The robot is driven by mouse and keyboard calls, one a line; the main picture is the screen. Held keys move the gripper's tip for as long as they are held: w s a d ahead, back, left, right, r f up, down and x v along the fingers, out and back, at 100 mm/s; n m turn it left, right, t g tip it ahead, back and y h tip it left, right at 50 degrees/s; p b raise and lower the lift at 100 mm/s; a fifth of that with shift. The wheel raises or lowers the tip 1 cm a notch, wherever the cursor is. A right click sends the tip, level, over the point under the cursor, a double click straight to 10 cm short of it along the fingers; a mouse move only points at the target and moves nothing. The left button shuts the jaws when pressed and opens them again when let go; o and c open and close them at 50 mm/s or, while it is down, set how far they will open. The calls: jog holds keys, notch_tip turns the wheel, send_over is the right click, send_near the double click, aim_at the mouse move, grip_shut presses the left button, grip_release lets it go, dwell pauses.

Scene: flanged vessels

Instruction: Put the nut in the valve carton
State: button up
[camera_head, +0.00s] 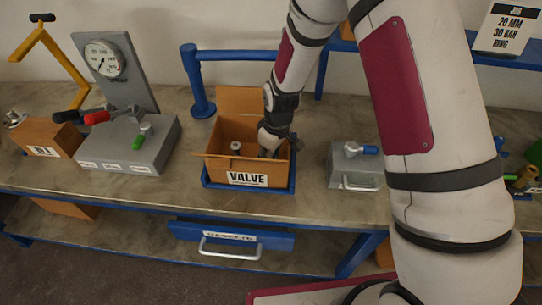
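The valve carton (216,168) is an open brown cardboard box with its back flap up and a "VALVE" label on its front. It stands in a blue tray (247,188) on the bench. My gripper (268,152) points down into the right side of the carton, its fingers partly below the rim. Its fingertips are small and dark here, so I cannot tell whether it is open or holds anything. A small round pale metallic piece (236,146) shows inside the carton, left of my gripper. I cannot tell whether it is the nut. No other nut is clearly visible.
A grey panel with a gauge (104,60) and coloured levers stands left of the carton, beside a "B1" carton (48,136). A grey metal box (352,166) stands to the right. A blue rail (237,56) runs behind. My arm hides part of the right bench.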

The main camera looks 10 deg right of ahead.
jog(key=shift+s+f, duration=0.3)
jog(key=shift+f, duration=0.15)
jog(key=o, duration=1.3)
notch_tip(320, 180, up, 13)
jog(key=d, duration=0.1)
jog(key=shift+s, duration=0.25)
jog(key=s+d+r+m+t, duration=0.15)
jog(key=s+d+r, duration=0.25)
jog(key=r, duration=0.4)
jog(key=s+d+r+m+t, duration=0.1)
jog(key=s+d+r+m, duration=0.25)
jog(key=r, duration=0.45)
jog(key=s+d+r+m+t, duration=0.1)
jog(key=s+d+r+m, duration=0.1)
jog(key=s, duration=0.6)
jog(key=s+d+r+m+h, duration=0.1)
jog(key=s+d+r+m, duration=0.1)
jog(key=s+r, duration=0.3)
jog(key=s+d, duration=0.1)
jog(key=s, duration=0.2)
jog(key=shift+d+r+m+t, duration=0.2)
jog(key=shift+m+t, duration=0.1)
jog(key=shift+t, duration=0.05)
